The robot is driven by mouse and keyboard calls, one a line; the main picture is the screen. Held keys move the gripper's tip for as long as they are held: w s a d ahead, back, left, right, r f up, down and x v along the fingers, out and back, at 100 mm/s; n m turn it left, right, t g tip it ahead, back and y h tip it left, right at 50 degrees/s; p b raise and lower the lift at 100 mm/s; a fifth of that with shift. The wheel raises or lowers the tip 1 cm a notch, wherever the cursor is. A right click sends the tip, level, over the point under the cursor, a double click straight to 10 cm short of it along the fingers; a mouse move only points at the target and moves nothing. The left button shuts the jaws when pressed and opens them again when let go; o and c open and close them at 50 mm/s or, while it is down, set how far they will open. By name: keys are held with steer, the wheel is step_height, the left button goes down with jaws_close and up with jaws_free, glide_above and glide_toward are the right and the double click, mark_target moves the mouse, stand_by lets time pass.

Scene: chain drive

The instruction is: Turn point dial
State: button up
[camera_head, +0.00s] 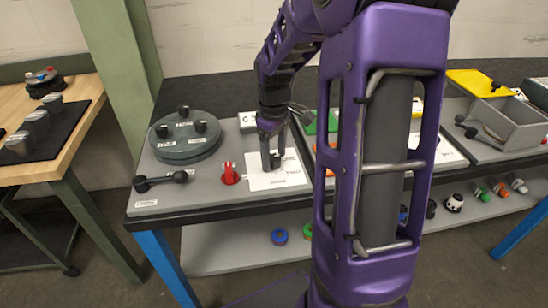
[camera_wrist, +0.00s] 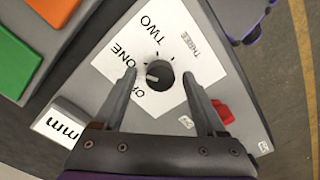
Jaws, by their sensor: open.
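The point dial (camera_wrist: 160,74) is a round black knob on a white label marked with ONE, TWO, THREE and a partly covered word beginning with O. In the wrist view a light mark on the knob lies on its left side, toward the ONE and O words. My gripper (camera_wrist: 162,82) is open, with one finger on each side of the dial; I cannot tell whether they touch it. In the head view my gripper (camera_head: 271,165) points down over the white label (camera_head: 290,178), and hides the dial.
A red part (camera_head: 230,174) stands just left of the label. A grey round plate (camera_head: 186,145) with black knobs and a black handle (camera_head: 160,180) lie further left. A grey bin (camera_head: 515,125) is at the right. My arm hides the table's middle.

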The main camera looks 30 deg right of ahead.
steer(key=shift+f, duration=0.2)
jaws_close()
stand_by(0.3)
steer(key=shift+m, duration=0.3)
steer(key=m+p, duration=0.1)
steer(key=m, duration=0.4)
steer(key=shift+r+m, duration=0.1)
steer(key=shift+m, duration=0.2)
steer(key=m+p, duration=0.1)
steer(key=m, duration=0.4)
steer(key=shift+m, duration=0.4)
